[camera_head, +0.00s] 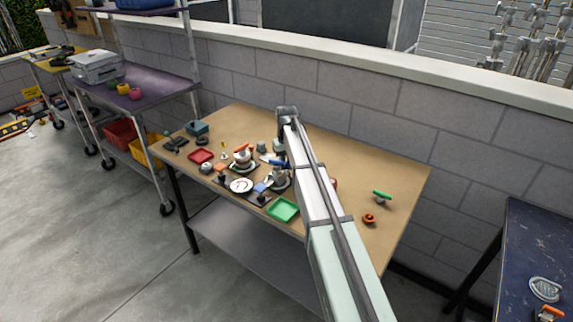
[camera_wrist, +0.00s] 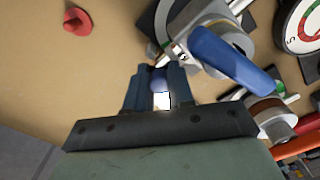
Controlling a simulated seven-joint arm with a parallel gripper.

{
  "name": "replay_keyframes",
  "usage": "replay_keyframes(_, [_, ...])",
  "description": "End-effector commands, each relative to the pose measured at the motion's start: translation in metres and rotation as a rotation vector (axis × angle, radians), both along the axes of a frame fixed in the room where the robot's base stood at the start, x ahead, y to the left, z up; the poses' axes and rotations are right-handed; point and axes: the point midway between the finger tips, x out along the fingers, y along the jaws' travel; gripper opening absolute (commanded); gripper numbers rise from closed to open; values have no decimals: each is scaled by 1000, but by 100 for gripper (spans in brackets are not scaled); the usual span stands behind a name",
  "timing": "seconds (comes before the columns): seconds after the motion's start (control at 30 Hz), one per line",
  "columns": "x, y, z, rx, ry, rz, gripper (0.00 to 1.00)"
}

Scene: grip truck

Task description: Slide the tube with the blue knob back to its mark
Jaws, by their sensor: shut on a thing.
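In the head view, my arm reaches over the bench and hides much of the area at the gripper.
Close right of the fingers in the wrist view is a large blue lever (camera_wrist: 235,62) on a grey fitting. A round dial (camera_wrist: 298,25) is beyond it, and a red knob (camera_wrist: 77,21) lies upper left. On the bench (camera_head: 345,160) stand a green tray (camera_head: 283,210) and a red tray (camera_head: 201,156).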

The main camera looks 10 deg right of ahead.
Motion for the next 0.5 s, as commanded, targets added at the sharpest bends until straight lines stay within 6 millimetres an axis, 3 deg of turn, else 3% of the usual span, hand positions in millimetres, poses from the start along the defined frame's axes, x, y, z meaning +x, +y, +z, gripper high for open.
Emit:
replay_keyframes(0.17, [16,-15,0,-1,0,-2,0])
replay_keyframes(0.43, [18,-18,1,-3,-4,-2,0])
replay_keyframes(0.47, [18,-18,1,-3,-5,-2,25])
replay_keyframes(0.5, [18,-18,1,-3,-5,-2,29])
